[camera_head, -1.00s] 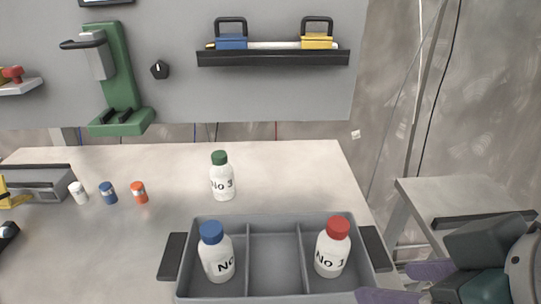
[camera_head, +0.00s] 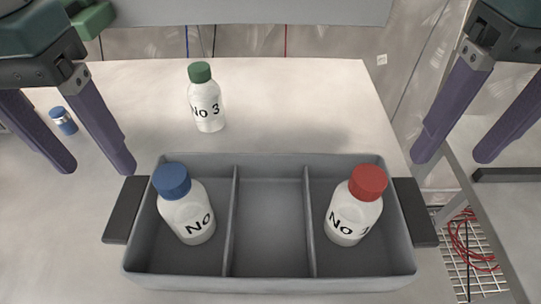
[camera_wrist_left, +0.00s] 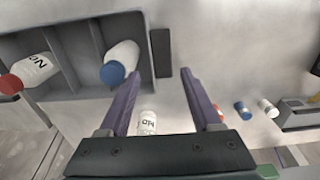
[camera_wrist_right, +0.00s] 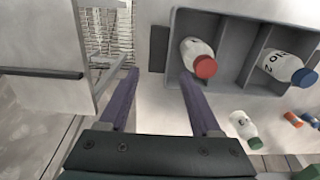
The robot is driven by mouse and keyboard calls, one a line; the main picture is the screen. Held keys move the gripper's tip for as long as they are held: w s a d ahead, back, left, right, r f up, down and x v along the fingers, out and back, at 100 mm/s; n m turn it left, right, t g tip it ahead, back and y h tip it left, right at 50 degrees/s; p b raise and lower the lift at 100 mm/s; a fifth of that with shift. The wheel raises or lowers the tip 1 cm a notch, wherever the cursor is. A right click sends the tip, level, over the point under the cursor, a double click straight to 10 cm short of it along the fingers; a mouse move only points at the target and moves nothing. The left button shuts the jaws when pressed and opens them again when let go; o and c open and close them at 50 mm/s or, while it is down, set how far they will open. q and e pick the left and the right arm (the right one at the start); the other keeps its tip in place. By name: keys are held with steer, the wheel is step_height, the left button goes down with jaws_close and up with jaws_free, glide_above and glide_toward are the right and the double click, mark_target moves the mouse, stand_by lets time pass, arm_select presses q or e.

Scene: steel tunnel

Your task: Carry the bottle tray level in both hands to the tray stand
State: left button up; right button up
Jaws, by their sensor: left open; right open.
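The grey bottle tray (camera_head: 270,285) sits on the table, with three compartments and a dark handle at each end. A blue-capped bottle (camera_head: 190,215) stands in its left compartment and a red-capped bottle (camera_head: 352,215) in its right one. The middle compartment is empty. A green-capped bottle marked No 3 (camera_head: 207,103) stands on the table behind the tray. My left gripper (camera_head: 100,170) is open and empty, above and behind the left handle (camera_head: 125,210). My right gripper (camera_head: 448,162) is open and empty, above and behind the right handle (camera_head: 414,212). The tray stand cannot be identified for certain.
A separate grey surface with a dark bar (camera_head: 505,175) is at the right, beyond a gap with floor grating and red cable (camera_head: 470,245). The table behind the tray's right half is clear.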

mark_target(128, 208)
arm_select(q)
steer(key=shift+w+a, duration=0.1)
steer(key=shift+s, duration=0.3)
steer(key=shift+f, duration=0.15)
step_height(128, 208, down, 10)
steer(key=shift+r, duration=0.2)
arm_select(e)
steer(key=f, duration=1)
steer(key=shift+s, duration=0.2)
arm_select(q)
steer(key=shift+c, duration=0.3)
arm_select(e)
steer(key=shift+c, duration=0.3)
arm_select(q)
jaws_close()
arm_select(e)
jaws_close()
arm_select(q)
steer(key=shift+r, duration=0.1)
arm_select(e)
steer(key=shift+r, duration=0.1)
